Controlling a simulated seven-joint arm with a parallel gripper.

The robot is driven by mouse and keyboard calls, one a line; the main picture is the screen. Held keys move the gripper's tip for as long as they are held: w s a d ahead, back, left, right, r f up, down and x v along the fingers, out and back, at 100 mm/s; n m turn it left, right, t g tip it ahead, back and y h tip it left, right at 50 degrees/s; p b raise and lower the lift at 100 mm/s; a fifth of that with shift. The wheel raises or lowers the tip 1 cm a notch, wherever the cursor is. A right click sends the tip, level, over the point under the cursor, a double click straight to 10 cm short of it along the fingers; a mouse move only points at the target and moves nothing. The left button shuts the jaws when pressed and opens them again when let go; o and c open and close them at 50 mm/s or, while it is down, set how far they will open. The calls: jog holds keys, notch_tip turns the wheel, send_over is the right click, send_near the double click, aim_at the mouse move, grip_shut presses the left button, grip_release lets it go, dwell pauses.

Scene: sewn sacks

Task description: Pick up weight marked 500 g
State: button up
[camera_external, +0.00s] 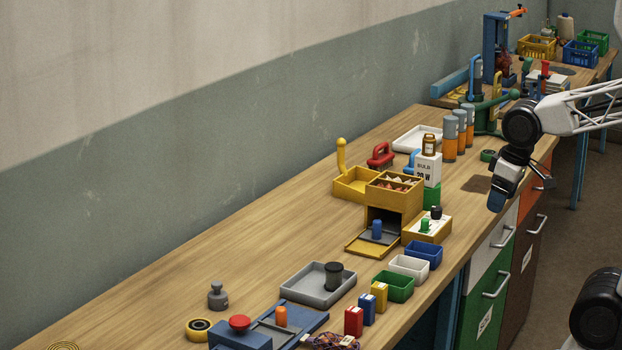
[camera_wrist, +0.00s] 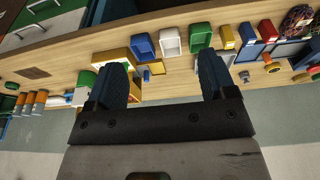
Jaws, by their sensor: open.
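A grey metal weight with a round knob (camera_external: 218,297) stands upright on the bench at the lower left of the external view. A dark, spool-like cylinder (camera_external: 334,275) stands on a shallow grey tray (camera_external: 300,287) to its right. No 500 g marking is legible on either. My gripper (camera_external: 496,201) hangs over the bench's front edge, well to the right of both and above the bench. In the wrist view my gripper (camera_wrist: 162,74) is open, with nothing between its two fingers.
Blue, white and green bins (camera_external: 393,287) line the front edge. A yellow drawer unit (camera_external: 392,203) stands behind them. Small upright boxes (camera_external: 354,321) and a blue panel with a red button (camera_external: 239,322) are near the weight. Orange-grey cylinders (camera_external: 450,140) stand near my arm. Bare wood lies along the wall side.

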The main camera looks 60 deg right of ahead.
jog(key=w+a+m+g+y, duration=0.1)
jog(key=w+a+m+y, duration=0.2)
jog(key=w, duration=0.5)
jog(key=w+a+m+g+y, duration=0.1)
jog(key=w+a+m+y, duration=0.1)
jog(key=w+a, duration=0.45)
jog(key=m+t+y, duration=0.2)
jog(key=m+y, duration=0.6)
jog(key=m, duration=0.7)
send_near(219, 290)
jog(key=shift+w+a+f, duration=0.35)
jog(key=shift+f, duration=0.2)
jog(key=shift+w+a+f, duration=0.35)
jog(key=shift+a+f, duration=0.05)
jog(key=shift+f, duration=0.15)
jog(key=shift+g, duration=0.4)
jog(key=shift+x, duration=1.3)
jog(key=shift+n, duration=0.3)
jog(key=shift+r+x, duration=0.15)
jog(key=shift+x, duration=1.15)
jog(key=shift+r+x, duration=0.15)
jog(key=shift+x, duration=1.15)
